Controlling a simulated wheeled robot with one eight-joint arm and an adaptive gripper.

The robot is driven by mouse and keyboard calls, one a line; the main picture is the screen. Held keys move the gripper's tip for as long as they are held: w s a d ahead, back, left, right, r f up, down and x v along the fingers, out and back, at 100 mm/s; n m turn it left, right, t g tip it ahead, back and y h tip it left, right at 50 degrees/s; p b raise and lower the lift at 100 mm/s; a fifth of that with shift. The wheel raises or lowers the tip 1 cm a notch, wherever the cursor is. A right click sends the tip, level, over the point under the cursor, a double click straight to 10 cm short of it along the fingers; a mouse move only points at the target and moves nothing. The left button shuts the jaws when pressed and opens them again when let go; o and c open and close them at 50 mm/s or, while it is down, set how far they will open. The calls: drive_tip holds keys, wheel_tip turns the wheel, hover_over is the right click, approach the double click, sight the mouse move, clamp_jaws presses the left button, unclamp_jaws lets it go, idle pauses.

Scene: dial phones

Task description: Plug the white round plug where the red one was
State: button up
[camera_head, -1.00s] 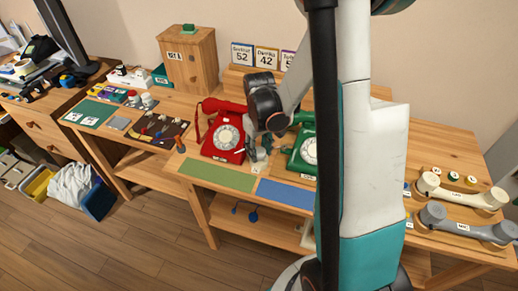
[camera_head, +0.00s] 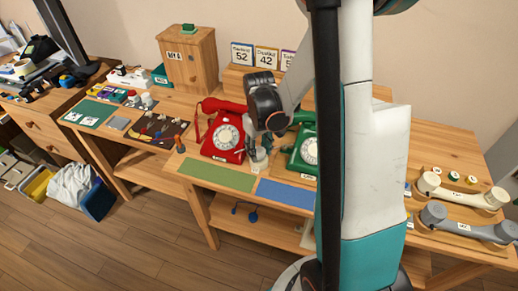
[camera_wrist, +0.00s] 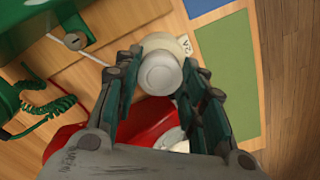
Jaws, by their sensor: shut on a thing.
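My gripper (camera_head: 260,152) is in the gap between the red dial phone (camera_head: 222,138) and the green dial phone (camera_head: 305,150). In the wrist view my gripper (camera_wrist: 161,85) is shut on the white round plug (camera_wrist: 159,74), with a finger on each side. Directly beyond the plug is a cream round base (camera_wrist: 165,42) with a small label beside it; the plug overlaps it. I cannot tell whether the plug is seated in the base or just above it. The red phone (camera_wrist: 150,122) and green phone (camera_wrist: 35,25) also show in the wrist view. No red plug is clearly identifiable.
A green mat (camera_head: 217,175) and a blue mat (camera_head: 287,194) lie along the table's front edge. A dark board (camera_head: 160,133) with small coloured pieces is to the left. Cream and grey handsets (camera_head: 463,192) lie at the right. A green coiled cord (camera_wrist: 45,108) shows near the green phone.

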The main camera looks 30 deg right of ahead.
drive_tip(key=shift+f+b, duration=0.6)
drive_tip(key=shift+f, duration=0.1)
idle(0.3)
drive_tip(key=o, duration=1)
drive_tip(key=shift+r, duration=0.1)
wheel_tip(320, 180, up, 12)
drive_tip(key=shift+a, duration=0.1)
idle(0.4)
